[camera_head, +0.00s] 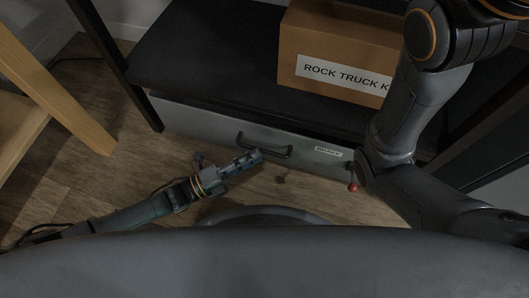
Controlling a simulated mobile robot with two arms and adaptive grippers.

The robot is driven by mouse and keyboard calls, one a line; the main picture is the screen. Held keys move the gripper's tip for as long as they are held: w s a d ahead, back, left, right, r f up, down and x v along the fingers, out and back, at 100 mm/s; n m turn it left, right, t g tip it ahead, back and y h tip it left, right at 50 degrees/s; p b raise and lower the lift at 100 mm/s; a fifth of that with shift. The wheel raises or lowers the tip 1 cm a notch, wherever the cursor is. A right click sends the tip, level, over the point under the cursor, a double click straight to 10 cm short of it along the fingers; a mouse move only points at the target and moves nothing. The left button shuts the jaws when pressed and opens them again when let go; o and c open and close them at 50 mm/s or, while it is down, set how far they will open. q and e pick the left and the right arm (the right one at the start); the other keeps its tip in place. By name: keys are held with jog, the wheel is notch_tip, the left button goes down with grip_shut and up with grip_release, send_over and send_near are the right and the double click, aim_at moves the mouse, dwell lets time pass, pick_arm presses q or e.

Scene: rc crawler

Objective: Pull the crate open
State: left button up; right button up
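The crate (210,127) is a long grey drawer-like box under the dark shelf. Its front has a black bar handle (279,152) and a small white label (328,152). Its front looks flush or nearly flush under the shelf. My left gripper (254,156) comes in from the left with its tip at the handle's near side, overlapping it in the picture. I cannot tell whether it touches the handle or whether its fingers are apart. My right arm crosses the crate's right end and hides part of it. The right gripper does not show.
A cardboard box (316,46) marked "ROCK TRUCK K…" stands on the dark shelf (205,50). A dark post (140,100) and a wooden beam (60,100) stand at left. A small red-tipped pin (353,187) shows beside my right arm. Wooden floor (130,170) lies open before the crate.

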aim_at(265, 151)
pick_arm(q)
jog(key=shift+b+x, duration=0.6)
jog(key=shift+x, duration=1.45)
grip_shut()
